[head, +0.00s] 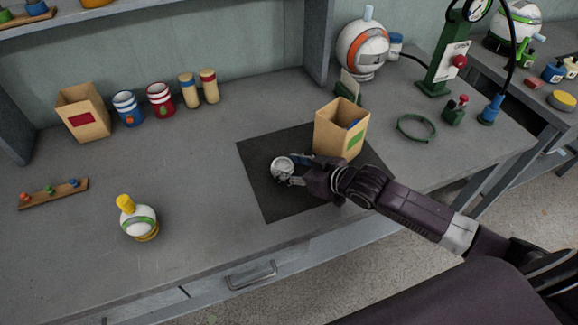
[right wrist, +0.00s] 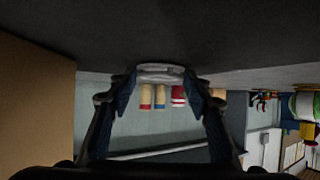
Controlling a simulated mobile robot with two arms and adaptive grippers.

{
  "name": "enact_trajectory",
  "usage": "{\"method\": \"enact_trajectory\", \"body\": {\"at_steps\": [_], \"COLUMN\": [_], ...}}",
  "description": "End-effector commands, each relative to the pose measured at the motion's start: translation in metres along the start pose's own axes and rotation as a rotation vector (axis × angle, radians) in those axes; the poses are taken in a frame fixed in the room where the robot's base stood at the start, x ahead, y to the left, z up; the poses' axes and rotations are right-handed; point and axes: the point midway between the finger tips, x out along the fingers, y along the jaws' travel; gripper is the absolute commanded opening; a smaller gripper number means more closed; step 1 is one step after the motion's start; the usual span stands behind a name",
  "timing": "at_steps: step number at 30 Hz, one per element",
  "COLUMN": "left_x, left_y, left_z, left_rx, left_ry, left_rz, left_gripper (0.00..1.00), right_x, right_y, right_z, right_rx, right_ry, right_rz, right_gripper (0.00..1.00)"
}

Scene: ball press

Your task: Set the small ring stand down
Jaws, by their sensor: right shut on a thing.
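The small ring stand (head: 282,167), a pale round ring, is at the tips of my right gripper (head: 293,174), over the dark mat (head: 267,203). The right wrist view also shows the ring stand (right wrist: 160,70) edge-on between the two fingertips of the right gripper (right wrist: 160,80). The gripper is shut on it. The ring looks level and very low over the mat; I cannot tell whether it touches. The fingers hide part of its right side in the head view. My left gripper is not in view.
A tan box with a green label (head: 340,130) stands right beside the gripper on the mat. A white ball with a yellow cap (head: 137,218) stands front left. A green ring (head: 416,127) lies to the right. The mat's front left part is clear.

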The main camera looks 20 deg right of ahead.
Motion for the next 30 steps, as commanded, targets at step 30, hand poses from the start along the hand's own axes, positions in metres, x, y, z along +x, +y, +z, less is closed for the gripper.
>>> {"method": "enact_trajectory", "body": {"at_steps": [30], "left_x": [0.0], "left_y": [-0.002], "left_z": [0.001], "left_rx": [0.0], "left_ry": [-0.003], "left_rz": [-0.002], "left_gripper": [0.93], "right_x": [-0.021], "right_y": [0.0], "right_z": [0.002], "right_rx": [-0.001], "right_ry": [-0.002], "right_rz": [0.0], "right_gripper": [0.64]}}
